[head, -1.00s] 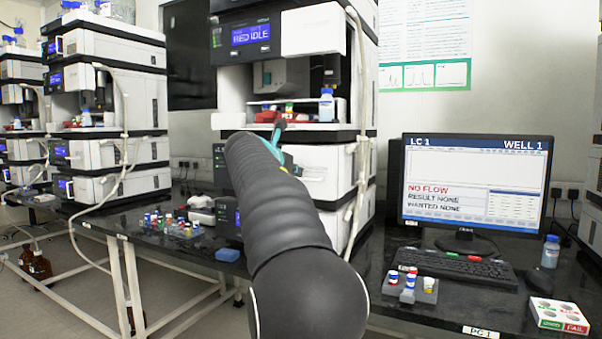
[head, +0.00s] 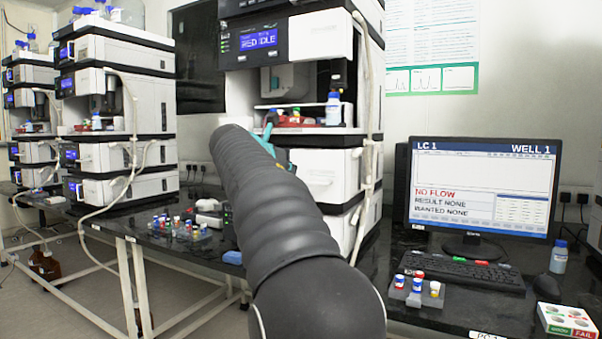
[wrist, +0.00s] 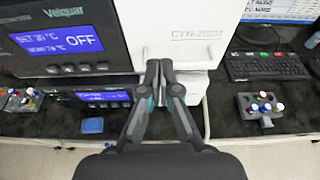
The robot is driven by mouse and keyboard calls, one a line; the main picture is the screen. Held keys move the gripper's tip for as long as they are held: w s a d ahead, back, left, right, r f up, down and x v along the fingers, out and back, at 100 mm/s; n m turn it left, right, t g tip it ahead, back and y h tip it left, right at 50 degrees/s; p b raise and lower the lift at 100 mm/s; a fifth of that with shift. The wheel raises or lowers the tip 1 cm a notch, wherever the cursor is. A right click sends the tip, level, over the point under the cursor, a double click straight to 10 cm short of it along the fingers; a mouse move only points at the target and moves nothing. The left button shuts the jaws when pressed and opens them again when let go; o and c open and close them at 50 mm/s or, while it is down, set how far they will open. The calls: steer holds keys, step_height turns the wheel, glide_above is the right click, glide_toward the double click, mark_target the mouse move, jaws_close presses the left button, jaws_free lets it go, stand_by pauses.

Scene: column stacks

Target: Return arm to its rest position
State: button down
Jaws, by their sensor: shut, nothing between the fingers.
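My gripper (wrist: 159,76) is shut and empty in the wrist view, its fingertips together in front of a white instrument panel (wrist: 180,35). I cannot tell whether they touch it. In the head view my dark arm reaches toward the front of the tall white instrument stack (head: 325,165). A teal and grey part of my gripper (head: 272,135) shows past the arm, near the open bay of the stack. The rest of the gripper is hidden behind the arm.
A monitor (head: 482,185) reads NO FLOW, with a keyboard (head: 462,272) before it. A grey vial rack (head: 415,292) and a white-green-red box (head: 567,320) lie near the bench's front edge. More vials (head: 180,228) stand left of my arm. A blue block (wrist: 92,125) lies on the bench.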

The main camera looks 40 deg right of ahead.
steer(key=v, duration=0.3)
steer(key=shift+s+a, duration=0.15)
steer(key=s+a+f+m+y, duration=0.1)
steer(key=a+f+m+y, duration=0.15)
steer(key=f+m, duration=0.35)
steer(key=s+a+f+m+g+y, duration=0.1)
steer(key=s+a+f+m+y, duration=0.15)
steer(key=f, duration=0.45)
steer(key=s+a+f+m+y, duration=0.1)
steer(key=a+f+m, duration=0.3)
steer(key=f+m, duration=0.25)
steer(key=s+a+f+m+y, duration=0.2)
steer(key=s+a+f, duration=0.3)
steer(key=s, duration=0.4)
steer(key=s+a+f+m+y, duration=0.2)
steer(key=s+a+f, duration=0.4)
steer(key=s, duration=0.4)
steer(key=s+a+f+m+y, duration=0.3)
steer(key=s+a+f+m, duration=0.1)
steer(key=s, duration=0.5)
steer(key=a+f, duration=0.1)
steer(key=a, duration=0.1)
steer(key=shift+s+a+f, duration=0.15)
steer(key=shift+a+f, duration=0.05)
steer(key=shift+a, duration=0.1)
